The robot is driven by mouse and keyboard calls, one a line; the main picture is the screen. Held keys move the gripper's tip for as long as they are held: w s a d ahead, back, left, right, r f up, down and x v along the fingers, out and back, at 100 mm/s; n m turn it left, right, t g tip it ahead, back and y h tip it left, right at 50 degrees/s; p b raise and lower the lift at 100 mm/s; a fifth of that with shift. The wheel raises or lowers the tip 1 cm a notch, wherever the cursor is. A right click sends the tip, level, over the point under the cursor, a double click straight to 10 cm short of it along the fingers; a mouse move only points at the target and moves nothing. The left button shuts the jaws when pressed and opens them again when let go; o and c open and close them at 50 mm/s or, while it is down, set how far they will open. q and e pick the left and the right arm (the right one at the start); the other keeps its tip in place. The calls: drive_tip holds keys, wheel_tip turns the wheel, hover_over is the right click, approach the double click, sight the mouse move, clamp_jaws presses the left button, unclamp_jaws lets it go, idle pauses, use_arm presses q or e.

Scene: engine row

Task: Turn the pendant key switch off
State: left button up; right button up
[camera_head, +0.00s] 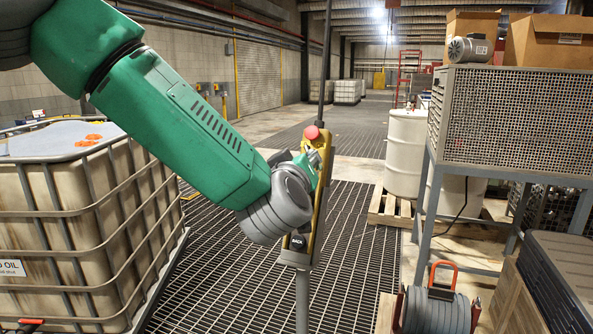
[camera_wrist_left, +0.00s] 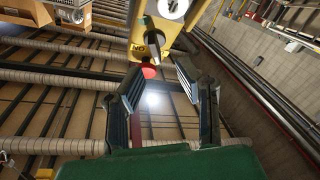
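The yellow pendant (camera_head: 322,190) hangs upright in the middle of the head view, with a red mushroom button (camera_head: 312,132) on top and a black BACK label low down. My left gripper (camera_head: 308,164) is at its upper part, largely hidden by my wrist. In the left wrist view, the left gripper (camera_wrist_left: 162,78) has its two fingers spread apart with nothing between them. Contact cannot be told. My right gripper is out of view.
A caged oil tank (camera_head: 90,215) stands at the left. At the right are a white drum (camera_head: 405,150) on a pallet, a mesh-sided bench (camera_head: 505,115) with boxes on it, and a grey reel with a red handle (camera_head: 437,310). The grated floor (camera_head: 350,215) around the pendant is clear.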

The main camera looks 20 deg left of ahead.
use_arm(q)
drive_tip(key=s, duration=0.6)
drive_tip(key=shift+s+d, duration=0.2)
drive_tip(key=shift+d, duration=0.05)
drive_tip(key=s+a+f+m+g+h+b, duration=0.1)
drive_tip(key=s+f+m+g+b, duration=0.15)
drive_tip(key=f, duration=0.95)
drive_tip(key=s+a+f+m+g+h+b, duration=0.1)
drive_tip(key=s+f+g, duration=0.25)
drive_tip(key=f, duration=0.85)
drive_tip(key=s+a+f+m+g+h+b, duration=0.15)
drive_tip(key=s+f, duration=0.25)
drive_tip(key=f, duration=0.8)
drive_tip(key=s+a+f+m+g+b, duration=0.1)
drive_tip(key=s+a+f+g, duration=0.1)
drive_tip(key=s+f, duration=0.4)
drive_tip(key=s+a+f+m+g+b, duration=0.1)
drive_tip(key=s+a+f+g, duration=0.1)
drive_tip(key=s+f+g, duration=0.2)
drive_tip(key=s+a+f+m+g+y+b, duration=0.1)
drive_tip(key=s+a+f+g, duration=0.1)
drive_tip(key=s+f, duration=0.8)
drive_tip(key=s+g, duration=0.1)
drive_tip(key=s, duration=0.4)
drive_tip(key=shift+a, duration=0.3)
drive_tip(key=shift+s+g, duration=0.15)
drive_tip(key=shift+g, duration=0.1)
